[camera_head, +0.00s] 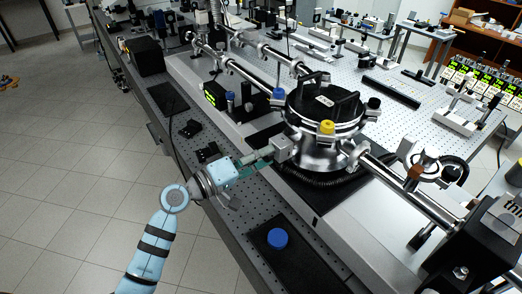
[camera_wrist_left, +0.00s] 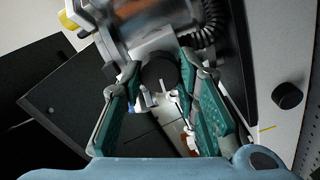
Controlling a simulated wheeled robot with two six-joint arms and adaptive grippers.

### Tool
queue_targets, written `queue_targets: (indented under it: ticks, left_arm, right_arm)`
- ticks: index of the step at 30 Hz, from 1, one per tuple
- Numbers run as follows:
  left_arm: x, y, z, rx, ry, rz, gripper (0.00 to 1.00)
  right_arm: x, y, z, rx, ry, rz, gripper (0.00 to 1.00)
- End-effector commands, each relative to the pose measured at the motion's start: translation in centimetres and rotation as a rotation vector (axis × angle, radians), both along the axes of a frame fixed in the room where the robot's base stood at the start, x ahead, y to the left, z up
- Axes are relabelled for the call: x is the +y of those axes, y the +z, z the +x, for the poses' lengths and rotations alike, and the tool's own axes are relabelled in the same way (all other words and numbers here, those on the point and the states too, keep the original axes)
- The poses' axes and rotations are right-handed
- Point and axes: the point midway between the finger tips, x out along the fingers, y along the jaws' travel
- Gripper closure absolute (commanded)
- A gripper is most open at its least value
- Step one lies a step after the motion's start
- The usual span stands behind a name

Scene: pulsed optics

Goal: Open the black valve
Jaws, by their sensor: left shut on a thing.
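The black valve shows in the left wrist view as a round dark knob (camera_wrist_left: 160,72) below a metal fitting. My left gripper (camera_wrist_left: 160,80) has one green finger on each side of the knob and is shut on it. In the head view my left gripper (camera_head: 266,160) reaches in from the left to a grey metal block (camera_head: 284,149) on the near side of the round chamber (camera_head: 320,150). The knob itself is too small or hidden there to make out. My right gripper is not in view.
A yellow knob (camera_head: 327,127) and a blue knob (camera_head: 278,94) sit around the chamber. Metal pipes (camera_head: 380,175) run from it on both sides. A blue cap (camera_head: 277,238) lies on a black plate in front. Open floor (camera_head: 80,180) is at the left.

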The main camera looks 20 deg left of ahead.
Motion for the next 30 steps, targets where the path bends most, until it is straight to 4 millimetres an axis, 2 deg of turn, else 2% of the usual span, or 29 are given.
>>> queue_targets:
  ticks: [12,26,27,30]
  left_arm:
    - [-0.01,-0.17,-0.04,0.113,-0.002,-0.130,0.99]
    - [0.01,-0.21,-0.03,0.121,-0.001,-0.142,0.99]
    - [0.01,-0.21,-0.03,0.121,-0.001,-0.142,0.70]
    - [0.01,-0.18,-0.03,0.120,0.000,-0.142,0.54]
  right_arm:
    - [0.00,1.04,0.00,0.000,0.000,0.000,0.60]
    - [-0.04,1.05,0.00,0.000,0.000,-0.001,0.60]
    - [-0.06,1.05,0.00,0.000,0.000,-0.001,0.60]
    - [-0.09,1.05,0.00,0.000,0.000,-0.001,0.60]
